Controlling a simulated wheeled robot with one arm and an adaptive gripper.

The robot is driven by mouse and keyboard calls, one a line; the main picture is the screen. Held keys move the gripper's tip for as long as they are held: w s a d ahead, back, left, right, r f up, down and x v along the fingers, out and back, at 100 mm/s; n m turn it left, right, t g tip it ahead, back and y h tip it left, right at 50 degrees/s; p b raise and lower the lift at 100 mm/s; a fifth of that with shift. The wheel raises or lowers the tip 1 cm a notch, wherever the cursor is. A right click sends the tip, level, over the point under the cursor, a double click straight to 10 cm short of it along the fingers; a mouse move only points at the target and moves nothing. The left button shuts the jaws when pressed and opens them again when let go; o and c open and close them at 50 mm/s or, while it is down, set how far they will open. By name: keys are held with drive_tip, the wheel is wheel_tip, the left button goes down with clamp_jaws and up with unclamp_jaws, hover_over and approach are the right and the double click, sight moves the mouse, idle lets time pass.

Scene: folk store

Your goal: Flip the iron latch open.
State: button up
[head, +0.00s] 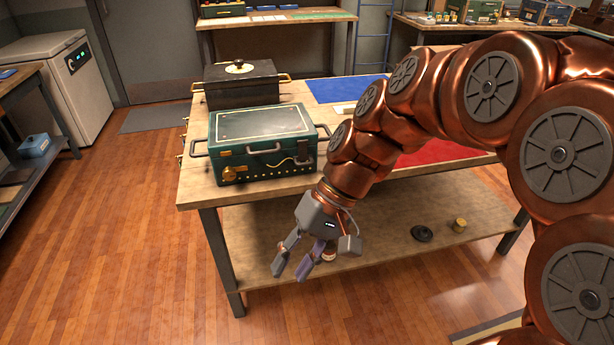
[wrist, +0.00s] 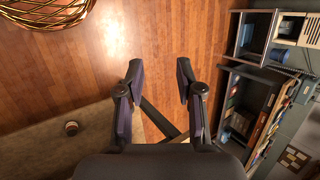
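The box is not recognisable there.
A black chest (head: 225,89) with a brass-toned knob stands behind the green box. A blue mat (head: 347,88) and a red mat (head: 440,151) lie on the bench. The lower shelf holds a black round piece (head: 422,233) and a small brass piece (head: 460,225).

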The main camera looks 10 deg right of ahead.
drive_tip(key=w+a+f+t+y+b, duration=0.15)
drive_tip(key=w+y+b, duration=0.3)
drive_tip(key=w, duration=0.65)
drive_tip(key=m+t+y+b, duration=0.3)
drive_tip(key=t+y+b, duration=0.3)
drive_tip(key=t+b, duration=0.5)
approach(307, 164)
drive_tip(key=w+a+g+b, duration=0.1)
drive_tip(key=w+g+b, duration=0.1)
drive_tip(key=shift+r+b+x, duration=0.15)
drive_tip(key=shift+b+x, duration=0.05)
drive_tip(key=shift+x, duration=1.85)
drive_tip(key=shift+r+b+x, duration=0.15)
drive_tip(key=shift+x, duration=1.9)
clamp_jaws()
